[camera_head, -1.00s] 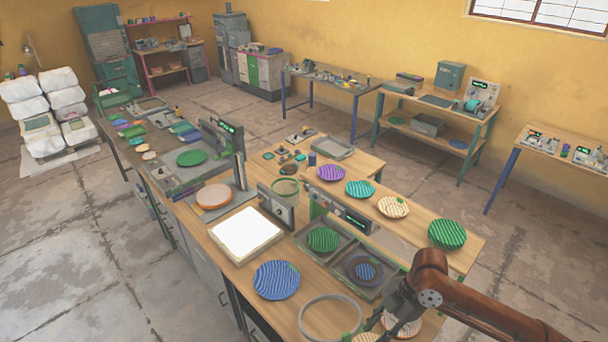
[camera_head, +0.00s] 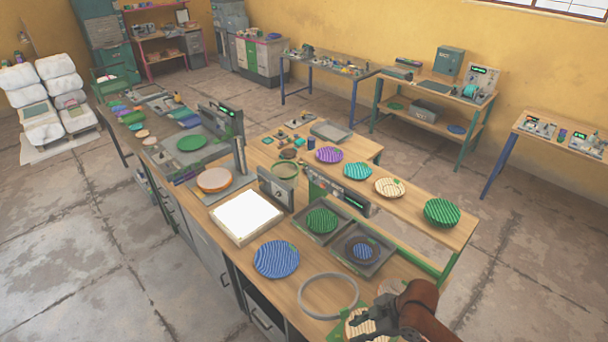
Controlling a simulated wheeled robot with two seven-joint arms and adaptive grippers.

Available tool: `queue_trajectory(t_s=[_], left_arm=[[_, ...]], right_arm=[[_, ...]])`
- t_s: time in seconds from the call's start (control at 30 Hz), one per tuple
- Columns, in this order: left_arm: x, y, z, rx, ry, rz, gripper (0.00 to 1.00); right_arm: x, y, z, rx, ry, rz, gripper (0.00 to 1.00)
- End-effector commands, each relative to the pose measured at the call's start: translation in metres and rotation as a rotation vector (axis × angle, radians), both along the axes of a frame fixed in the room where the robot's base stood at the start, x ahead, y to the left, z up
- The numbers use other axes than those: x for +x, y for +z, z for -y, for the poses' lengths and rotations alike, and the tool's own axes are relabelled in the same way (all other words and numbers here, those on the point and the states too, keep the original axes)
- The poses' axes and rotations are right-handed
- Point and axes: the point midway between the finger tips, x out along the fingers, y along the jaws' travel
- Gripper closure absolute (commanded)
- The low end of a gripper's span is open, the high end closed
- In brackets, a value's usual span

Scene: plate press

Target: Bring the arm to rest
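My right arm comes in at the bottom right with a brown forearm. Its dark grey gripper (camera_head: 366,322) is over the front right end of the bench, above a cream striped plate (camera_head: 354,333) that it partly covers. I cannot tell whether its fingers are open or shut, or whether they touch the plate. My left gripper is not in view.
A grey ring (camera_head: 329,296) and a blue striped plate (camera_head: 276,259) lie left of my gripper. Two grey trays with a green plate (camera_head: 322,221) and a blue plate (camera_head: 362,251) sit behind. A white panel (camera_head: 246,217) lies farther left. Open floor surrounds the bench.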

Motion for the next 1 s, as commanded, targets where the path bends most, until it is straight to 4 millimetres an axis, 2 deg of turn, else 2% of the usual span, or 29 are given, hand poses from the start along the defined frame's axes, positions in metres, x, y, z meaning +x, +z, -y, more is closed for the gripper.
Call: queue_trajectory(t_s=[0.07,0.17,0.3,0.5,0.7,0.83,0.87,0.9,1.0], left_arm=[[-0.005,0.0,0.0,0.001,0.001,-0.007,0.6],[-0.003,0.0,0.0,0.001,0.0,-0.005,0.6],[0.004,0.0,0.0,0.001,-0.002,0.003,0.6],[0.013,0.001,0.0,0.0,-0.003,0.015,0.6],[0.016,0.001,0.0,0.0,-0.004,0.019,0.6],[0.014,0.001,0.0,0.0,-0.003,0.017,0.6],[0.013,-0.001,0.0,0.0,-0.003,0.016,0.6],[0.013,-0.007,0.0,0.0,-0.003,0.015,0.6],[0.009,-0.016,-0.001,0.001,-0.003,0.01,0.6]], right_arm=[[-0.009,-0.018,0.0,0.037,-0.148,-0.012,0.73],[-0.017,-0.037,0.017,0.062,-0.381,-0.023,0.73],[-0.04,-0.061,0.059,0.064,-0.729,-0.052,0.73],[-0.087,-0.085,0.121,0.011,-1.112,-0.087,0.73],[-0.138,-0.098,0.169,-0.059,-1.381,-0.112,0.73],[-0.171,-0.103,0.194,-0.111,-1.523,-0.123,0.73],[-0.173,-0.109,0.197,-0.117,-1.539,-0.125,0.73],[-0.166,-0.126,0.195,-0.117,-1.526,-0.128,0.73],[-0.16,-0.161,0.195,-0.123,-1.519,-0.137,0.73]])
